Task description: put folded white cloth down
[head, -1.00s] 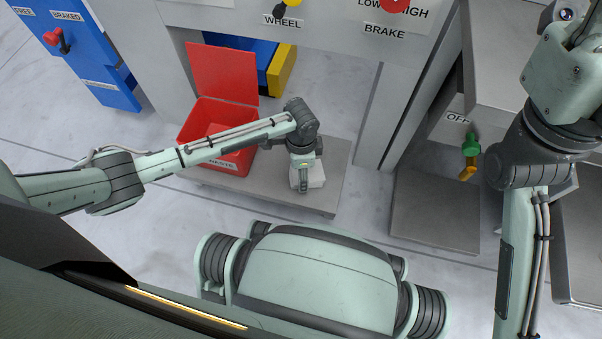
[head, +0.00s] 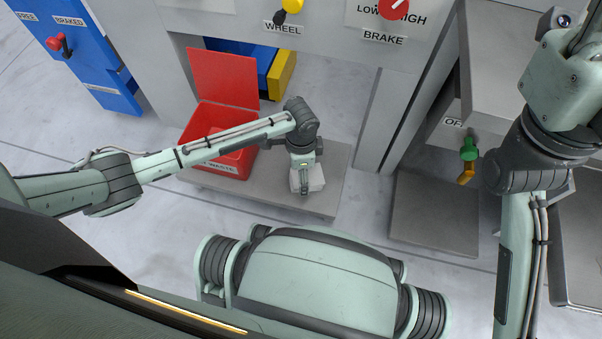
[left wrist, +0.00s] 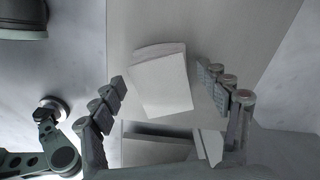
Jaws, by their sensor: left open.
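The folded white cloth (head: 314,178) lies on the low grey shelf (head: 325,200), to the right of the red bin. In the left wrist view the cloth (left wrist: 161,80) shows as a pale folded block between the fingers and apart from both. My left gripper (head: 304,186) is over the cloth, pointing down, and hides part of it in the head view. Its fingers (left wrist: 165,95) stand wide open on either side of the cloth. My right arm comes in at the right of the head view, but its gripper is out of the picture.
The open red waste bin (head: 190,122) stands on the shelf just left of the cloth, under my left forearm. A grey post (head: 385,125) rises to the right. A green and orange valve handle (head: 468,155) is farther right. The shelf's right end is clear.

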